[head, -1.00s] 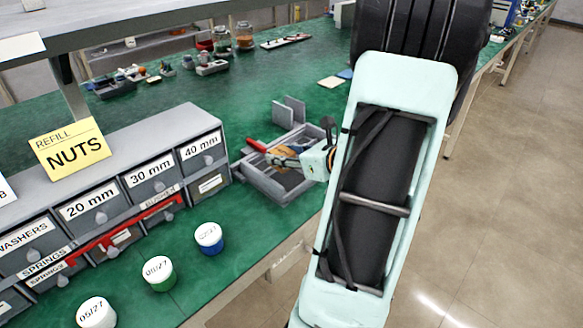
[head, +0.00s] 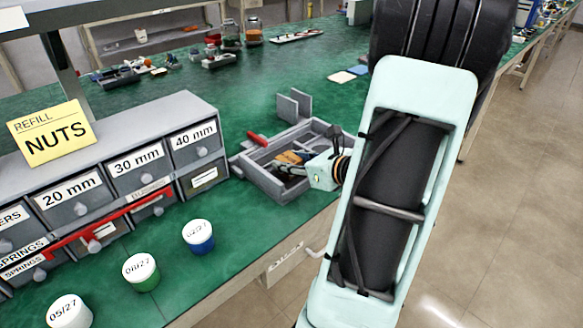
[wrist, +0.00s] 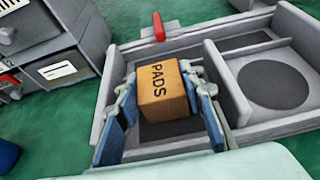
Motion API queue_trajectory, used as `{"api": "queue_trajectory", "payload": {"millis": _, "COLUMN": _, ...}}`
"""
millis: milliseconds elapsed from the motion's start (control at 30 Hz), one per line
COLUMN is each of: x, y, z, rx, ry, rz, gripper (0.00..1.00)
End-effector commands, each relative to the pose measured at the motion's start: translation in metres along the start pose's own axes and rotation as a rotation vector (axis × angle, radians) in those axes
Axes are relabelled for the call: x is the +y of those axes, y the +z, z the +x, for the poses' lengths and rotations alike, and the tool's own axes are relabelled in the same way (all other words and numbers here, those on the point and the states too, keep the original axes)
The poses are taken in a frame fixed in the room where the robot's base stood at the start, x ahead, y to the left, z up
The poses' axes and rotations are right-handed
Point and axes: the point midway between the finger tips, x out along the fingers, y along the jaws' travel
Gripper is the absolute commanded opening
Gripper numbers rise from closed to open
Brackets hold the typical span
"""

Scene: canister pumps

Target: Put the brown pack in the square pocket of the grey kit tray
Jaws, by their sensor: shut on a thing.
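The brown pack (wrist: 163,88), marked "PADS", is held between the blue-padded fingers of my gripper (wrist: 163,108) in the wrist view. The grey kit tray (wrist: 235,105) lies below. The pack is over the tray's left compartment, whose dark square floor patch (wrist: 160,146) shows partly in front of it. I cannot tell whether the pack touches the floor. In the head view the pack (head: 289,157) and my gripper (head: 297,168) are low at the tray (head: 262,184), partly hidden by my arm.
The tray's right compartment has an empty dark round recess (wrist: 272,82). A red piece (wrist: 158,27) stands at the tray's back edge. A grey drawer unit (head: 150,160) stands left of the tray. Several lidded pots, including a blue one (head: 198,237), line the bench front.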

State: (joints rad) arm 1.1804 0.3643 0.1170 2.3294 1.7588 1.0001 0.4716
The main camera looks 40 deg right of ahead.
Motion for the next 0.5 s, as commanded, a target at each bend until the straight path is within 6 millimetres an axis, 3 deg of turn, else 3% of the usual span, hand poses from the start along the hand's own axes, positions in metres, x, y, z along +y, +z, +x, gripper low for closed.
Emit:
{"api": "queue_trajectory", "payload": {"millis": 33, "x": 0.0005, "y": -0.0068, "z": 0.0025, "rx": -0.001, "ry": -0.001, "rz": 0.0, "gripper": 0.1}}
{"api": "queue_trajectory", "payload": {"millis": 467, "x": 0.0008, "y": -0.0103, "z": 0.0038, "rx": -0.001, "ry": -0.002, "rz": 0.0, "gripper": 0.1}}
{"api": "queue_trajectory", "payload": {"millis": 500, "x": 0.0007, "y": -0.0092, "z": 0.0032, "rx": -0.001, "ry": -0.003, "rz": 0.0, "gripper": 0.39}}
